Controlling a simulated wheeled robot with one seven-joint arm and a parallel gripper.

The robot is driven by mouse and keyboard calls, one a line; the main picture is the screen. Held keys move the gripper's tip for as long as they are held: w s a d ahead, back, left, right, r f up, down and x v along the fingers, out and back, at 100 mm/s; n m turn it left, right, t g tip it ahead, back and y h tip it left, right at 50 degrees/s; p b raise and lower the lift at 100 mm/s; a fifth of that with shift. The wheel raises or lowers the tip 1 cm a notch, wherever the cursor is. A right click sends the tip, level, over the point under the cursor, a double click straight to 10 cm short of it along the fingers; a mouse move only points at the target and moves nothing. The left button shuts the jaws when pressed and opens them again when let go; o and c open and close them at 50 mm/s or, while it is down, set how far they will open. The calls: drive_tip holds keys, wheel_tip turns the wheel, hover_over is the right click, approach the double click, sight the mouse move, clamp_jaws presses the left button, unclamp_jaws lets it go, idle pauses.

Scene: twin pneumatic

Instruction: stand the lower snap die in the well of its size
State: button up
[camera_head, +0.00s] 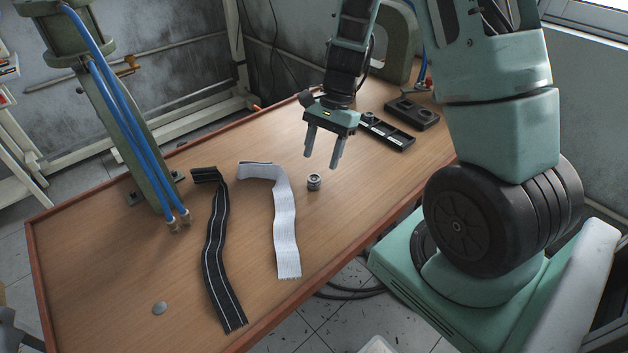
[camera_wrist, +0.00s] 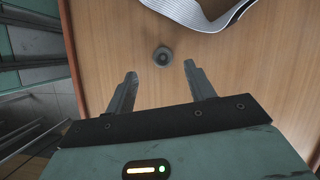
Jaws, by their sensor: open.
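A small grey metal die (camera_head: 314,182) stands on the wooden table, just right of the white strap. It also shows in the wrist view (camera_wrist: 163,56), beyond and between my fingertips. My gripper (camera_head: 322,160) is open and empty, pointing down above the table behind the die. In the wrist view my gripper (camera_wrist: 160,70) has its two fingers spread apart, with nothing between them. A dark block with round wells (camera_head: 412,113) lies at the back right of the table. A dark tray with compartments (camera_head: 386,131) lies beside it. I cannot tell the wells' sizes.
A white strap (camera_head: 285,225) and a black striped strap (camera_head: 213,255) lie left of the die. A small metal disc (camera_head: 160,308) lies at the front left. A green press frame with blue hoses (camera_head: 125,120) stands at the left. The table (camera_head: 110,270) is bare around these.

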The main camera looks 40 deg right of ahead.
sight(313, 179)
drive_tip(key=shift+w+p+x, duration=0.15)
drive_tip(key=shift+p+x, duration=0.15)
drive_tip(key=shift+x, duration=1.2)
drive_tip(key=shift+w+p+x, duration=0.1)
drive_tip(key=shift+p+x, duration=0.15)
drive_tip(key=shift+x, duration=1.25)
drive_tip(key=shift+c, duration=0.3)
clamp_jaws()
wheel_tip(313, 179, up, 10)
drive_tip(key=shift+b, duration=0.3)
drive_tip(key=shift+s, duration=0.15)
